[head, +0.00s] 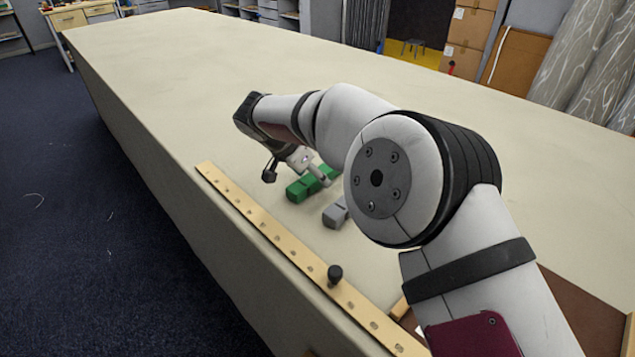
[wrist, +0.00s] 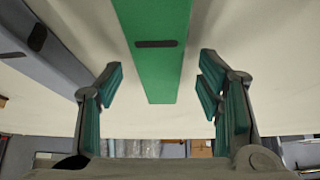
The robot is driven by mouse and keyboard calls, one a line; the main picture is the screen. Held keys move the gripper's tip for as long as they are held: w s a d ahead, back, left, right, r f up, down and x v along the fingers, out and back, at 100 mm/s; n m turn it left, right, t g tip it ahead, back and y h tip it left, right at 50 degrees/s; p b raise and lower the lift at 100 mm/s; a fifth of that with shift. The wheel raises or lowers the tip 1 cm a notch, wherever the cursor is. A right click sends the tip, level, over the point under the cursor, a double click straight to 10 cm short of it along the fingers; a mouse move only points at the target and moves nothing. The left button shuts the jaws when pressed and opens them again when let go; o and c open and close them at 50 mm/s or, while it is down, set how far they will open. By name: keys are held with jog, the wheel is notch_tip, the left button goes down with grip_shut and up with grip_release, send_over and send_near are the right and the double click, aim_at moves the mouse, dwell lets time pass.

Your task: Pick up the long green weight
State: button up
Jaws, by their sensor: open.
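The long green weight (head: 298,190) lies on the cloth table near its left edge, partly hidden by my gripper (head: 297,174) in the head view. In the wrist view the green weight (wrist: 155,65) runs down from the top edge, with a dark slot-like mark on it. My gripper (wrist: 161,82) is open, with one finger to each side of the green weight and a visible gap on both sides. Nothing is held. I cannot tell how far down the fingertips reach beside it.
A grey weight (head: 335,213) lies close by, partly hidden by my arm; the wrist view shows it at left (wrist: 45,45). A wooden strip with dots (head: 255,222) runs along the table edge, with a black knob (head: 335,274) on it. The far table (head: 220,60) is clear.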

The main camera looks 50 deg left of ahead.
jog(key=shift+w+f, duration=0.1)
jog(key=shift+w, duration=0.05)
jog(key=shift+c, duration=0.2)
grip_shut()
